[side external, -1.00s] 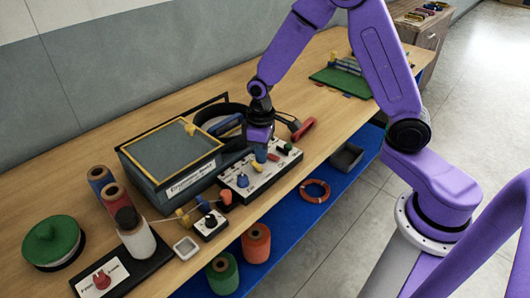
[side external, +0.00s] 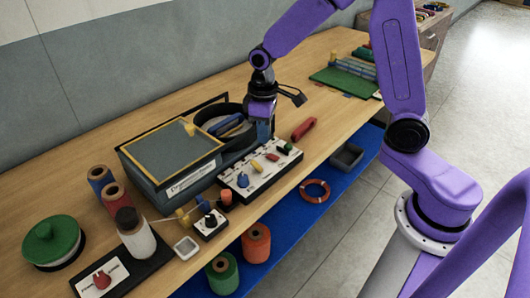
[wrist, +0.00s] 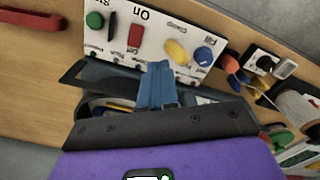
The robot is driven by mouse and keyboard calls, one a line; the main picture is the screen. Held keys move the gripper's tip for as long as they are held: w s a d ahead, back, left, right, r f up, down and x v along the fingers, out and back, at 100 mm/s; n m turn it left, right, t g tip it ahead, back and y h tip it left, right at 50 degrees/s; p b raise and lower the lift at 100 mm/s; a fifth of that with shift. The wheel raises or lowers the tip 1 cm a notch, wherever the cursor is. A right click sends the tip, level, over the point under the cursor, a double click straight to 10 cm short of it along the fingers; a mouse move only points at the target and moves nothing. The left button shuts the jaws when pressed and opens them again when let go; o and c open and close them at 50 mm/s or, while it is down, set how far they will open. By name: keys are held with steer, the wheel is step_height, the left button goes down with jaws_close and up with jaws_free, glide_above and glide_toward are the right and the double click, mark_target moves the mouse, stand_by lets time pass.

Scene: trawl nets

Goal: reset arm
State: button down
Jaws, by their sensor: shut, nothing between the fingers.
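My purple arm reaches over the bench, and my gripper (side external: 266,131) points down beside the black round holder. Its blue fingers (wrist: 157,86) are together with nothing between them in the wrist view. They hang near the edge of the white switch panel (side external: 238,186), apart from its knobs as far as I can tell. The panel also shows in the wrist view (wrist: 150,45), with a blue knob (wrist: 203,55), a yellow one (wrist: 177,51), a red switch (wrist: 135,36) and a green knob (wrist: 95,20).
A grey box with a yellow-rimmed lid (side external: 217,152) stands left of my gripper, beside the black round holder (side external: 204,112). A red handle (side external: 303,129) lies to the right. Spools (side external: 114,196), a small black joystick box (side external: 212,228) and a green mat (side external: 340,80) also occupy the bench.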

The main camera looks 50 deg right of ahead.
steer(key=shift+r, duration=0.2)
